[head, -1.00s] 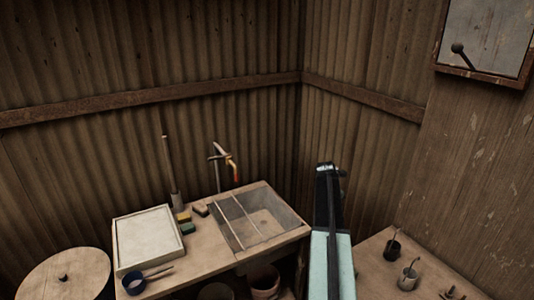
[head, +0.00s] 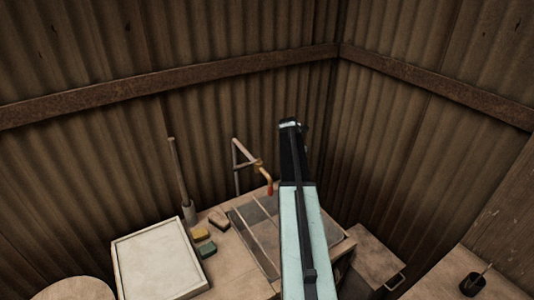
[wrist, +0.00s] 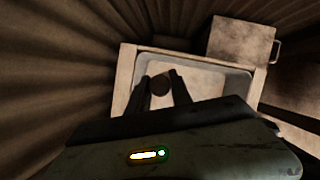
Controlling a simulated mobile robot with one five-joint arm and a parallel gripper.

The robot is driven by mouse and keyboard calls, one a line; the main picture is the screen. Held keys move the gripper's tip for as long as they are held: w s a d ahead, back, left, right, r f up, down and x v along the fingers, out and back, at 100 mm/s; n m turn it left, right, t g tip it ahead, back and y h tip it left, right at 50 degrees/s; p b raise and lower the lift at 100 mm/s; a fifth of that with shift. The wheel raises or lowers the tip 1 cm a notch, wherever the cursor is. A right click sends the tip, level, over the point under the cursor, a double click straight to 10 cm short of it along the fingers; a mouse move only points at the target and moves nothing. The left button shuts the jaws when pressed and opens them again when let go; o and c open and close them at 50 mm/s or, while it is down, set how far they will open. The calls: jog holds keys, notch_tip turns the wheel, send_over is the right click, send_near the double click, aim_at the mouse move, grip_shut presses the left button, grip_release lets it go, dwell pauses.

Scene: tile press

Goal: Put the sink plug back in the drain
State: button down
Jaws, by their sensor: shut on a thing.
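The sink (head: 267,213) is a grey basin set in a wooden counter, partly covered by my arm in the head view. In the wrist view the sink (wrist: 215,78) lies below my gripper (wrist: 161,78), whose two dark fingers point down over the basin. I cannot make out the drain. In the head view my arm hides the fingers and the plug.
A tap (head: 262,176) with a red tip stands behind the sink. A wooden box (head: 376,262) with a handle is to the right. Corrugated walls close the corner.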

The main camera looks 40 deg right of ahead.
jog(key=shift+w, duration=0.1)
jog(key=shift+s+d+r, duration=0.1)
jog(key=shift+s+d, duration=0.1)
jog(key=shift+w+a, duration=0.15)
jog(key=shift+w, duration=0.1)
notch_tip(320, 180, down, 26)
jog(key=b, duration=2.6)
jog(key=shift+a+f+b, duration=0.15)
jog(key=shift+f+b, duration=0.15)
jog(key=c, duration=1.1)
grip_release()
